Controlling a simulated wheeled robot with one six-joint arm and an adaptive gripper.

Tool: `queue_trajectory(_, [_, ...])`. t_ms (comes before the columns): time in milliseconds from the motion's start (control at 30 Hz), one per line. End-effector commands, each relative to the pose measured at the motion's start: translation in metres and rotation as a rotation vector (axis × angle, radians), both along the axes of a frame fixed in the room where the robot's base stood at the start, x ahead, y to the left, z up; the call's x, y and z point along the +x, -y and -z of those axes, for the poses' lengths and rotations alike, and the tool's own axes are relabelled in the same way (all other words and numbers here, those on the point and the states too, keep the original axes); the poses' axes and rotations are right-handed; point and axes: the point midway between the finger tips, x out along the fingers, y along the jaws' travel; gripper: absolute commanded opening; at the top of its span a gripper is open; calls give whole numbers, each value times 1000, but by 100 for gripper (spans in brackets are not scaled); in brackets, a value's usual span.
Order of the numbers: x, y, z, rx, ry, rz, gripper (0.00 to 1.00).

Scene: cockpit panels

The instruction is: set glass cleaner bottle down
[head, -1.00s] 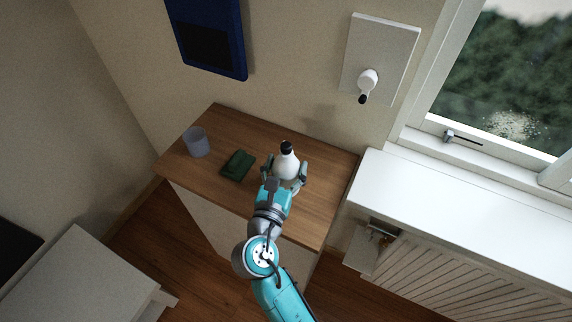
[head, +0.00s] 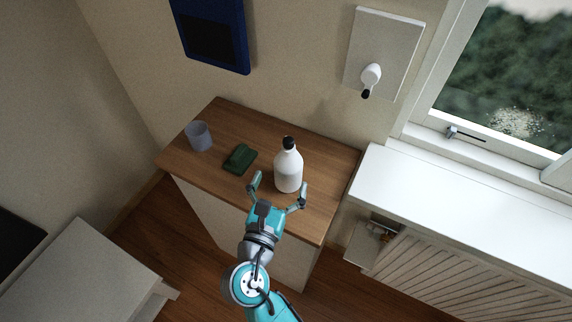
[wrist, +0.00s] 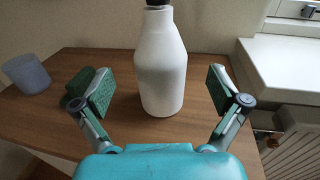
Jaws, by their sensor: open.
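The glass cleaner bottle (head: 288,171) is white with a black cap and stands upright on the wooden cabinet top (head: 320,208). My gripper (head: 278,190) is open and empty, just in front of the bottle on the near side. In the wrist view the bottle (wrist: 161,70) stands beyond my gripper (wrist: 158,90), centred between the spread fingers, with a gap on both sides. The bottle's base rests on the wood, and its cap is cut off by the top edge of the wrist view.
A dark green folded cloth (head: 240,159) lies left of the bottle. A greyish cup (head: 199,136) stands at the far left of the top. A white window sill (head: 450,215) is to the right. A wall plate (head: 384,50) with a white-and-black fitting is behind.

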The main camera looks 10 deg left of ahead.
Motion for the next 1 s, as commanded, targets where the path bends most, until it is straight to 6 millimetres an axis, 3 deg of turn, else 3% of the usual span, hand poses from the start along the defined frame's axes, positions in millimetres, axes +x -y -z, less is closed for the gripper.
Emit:
queue_trajectory(200, [-37,-6,0,0,1,-3,97])
queue_trajectory(400, [-53,-9,0,0,1,-2,97])
queue_trajectory(1000, [-56,-8,0,0,1,0,97])
